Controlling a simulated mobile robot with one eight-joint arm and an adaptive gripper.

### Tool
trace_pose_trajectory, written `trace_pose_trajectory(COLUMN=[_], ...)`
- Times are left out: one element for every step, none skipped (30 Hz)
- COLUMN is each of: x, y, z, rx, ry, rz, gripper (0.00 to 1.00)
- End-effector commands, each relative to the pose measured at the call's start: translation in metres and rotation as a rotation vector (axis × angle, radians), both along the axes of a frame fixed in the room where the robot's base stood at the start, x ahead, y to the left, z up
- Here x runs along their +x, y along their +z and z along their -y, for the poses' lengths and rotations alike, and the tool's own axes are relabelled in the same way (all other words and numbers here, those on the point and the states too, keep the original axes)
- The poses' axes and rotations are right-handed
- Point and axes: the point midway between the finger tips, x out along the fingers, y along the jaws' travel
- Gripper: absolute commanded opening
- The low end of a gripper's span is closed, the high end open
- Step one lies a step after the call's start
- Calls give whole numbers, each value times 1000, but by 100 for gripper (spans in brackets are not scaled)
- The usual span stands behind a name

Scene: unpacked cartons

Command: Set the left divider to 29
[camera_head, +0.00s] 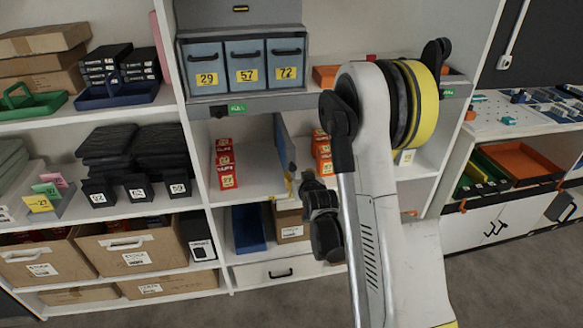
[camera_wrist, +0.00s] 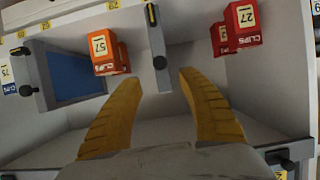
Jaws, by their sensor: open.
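The left divider is an upright blue-grey panel (camera_head: 284,143) in the middle shelf bay in the head view, between red boxes and orange boxes. In the wrist view its narrow grey edge (camera_wrist: 156,40) carries a yellow mark and a black knob (camera_wrist: 159,62). My gripper (camera_wrist: 160,80) is open, its two yellow fingers on either side of the divider's line. The divider's near end appears just beyond the fingertips, between them; I see no contact. In the head view my arm covers much of the bay's right side. Small yellow tags (camera_wrist: 113,5) line a shelf edge, mostly too small to read.
In the wrist view, an orange box (camera_wrist: 106,52) marked 57 stands left of the divider and red boxes (camera_wrist: 241,25) marked 27 right. A second grey-framed blue panel (camera_wrist: 72,76) is further left. Blue bins (camera_head: 245,65) marked 29, 57 and 72 sit above the bay.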

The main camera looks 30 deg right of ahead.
Motion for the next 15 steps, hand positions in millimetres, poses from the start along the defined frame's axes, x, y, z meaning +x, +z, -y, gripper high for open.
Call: trace_pose_trajectory(x=[7,11,18,23,29,36,42,47,54,59,63,69,73,76,80], y=[-2,-4,-7,-11,-14,-18,-21,-23,-26,-28,-30,-32,-33,-35,-36], z=[2,3,5,6,8,10,12,13,15,17,18,20,21,21,23], rx=[0,0,0,-1,-1,-1,-1,-1,-1,-1,-1,-1,-1,-1,-1], ry=[0,0,0,0,0,0,0,0,0,0,0,0,0,0,0], rz=[0,0,-1,0,0,-1,-1,-1,-1,-1,-1,-1,-1,-1,-1], gripper=[48,48,48,48,48,48,48,48,48,48,48,48,48,48,48])
